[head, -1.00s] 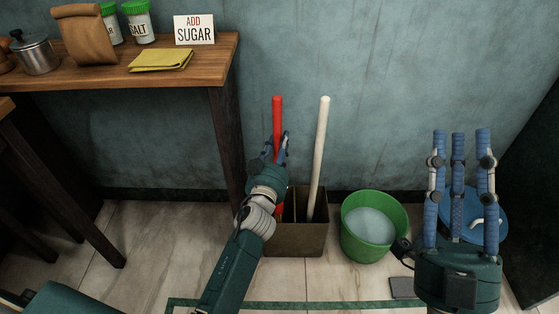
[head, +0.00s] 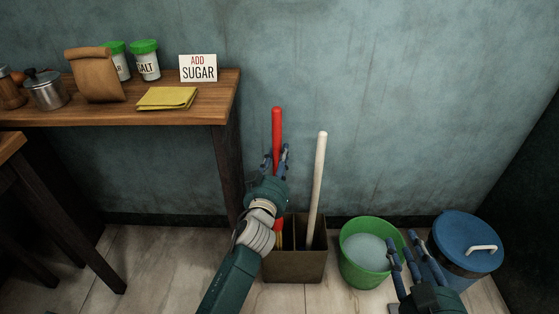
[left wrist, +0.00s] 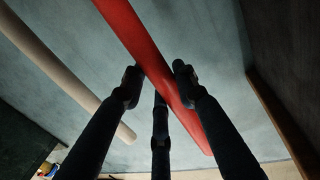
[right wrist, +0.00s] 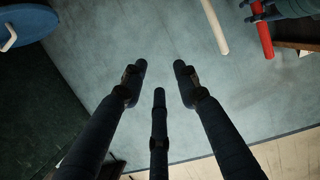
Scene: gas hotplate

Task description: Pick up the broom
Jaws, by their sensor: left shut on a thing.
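The broom's red handle (head: 277,128) stands nearly upright in the brown box (head: 295,267) by the wall. A red and yellowish lower part shows at the box's opening, partly hidden by my arm. My left gripper (head: 274,160) is shut on the red handle, below its top end. In the left wrist view the red handle (left wrist: 140,45) runs slantwise between the fingers. My right gripper (head: 418,258) is open and empty at the lower right, in front of the bucket and bin. In the right wrist view its fingers (right wrist: 160,75) are spread with nothing between them.
A pale-handled stick (head: 317,185) leans in the same box, close to the right of the broom. A green bucket (head: 352,268) and a blue-lidded bin (head: 458,235) stand to the right. A wooden table (head: 225,112) is at the left, its leg close to my left arm.

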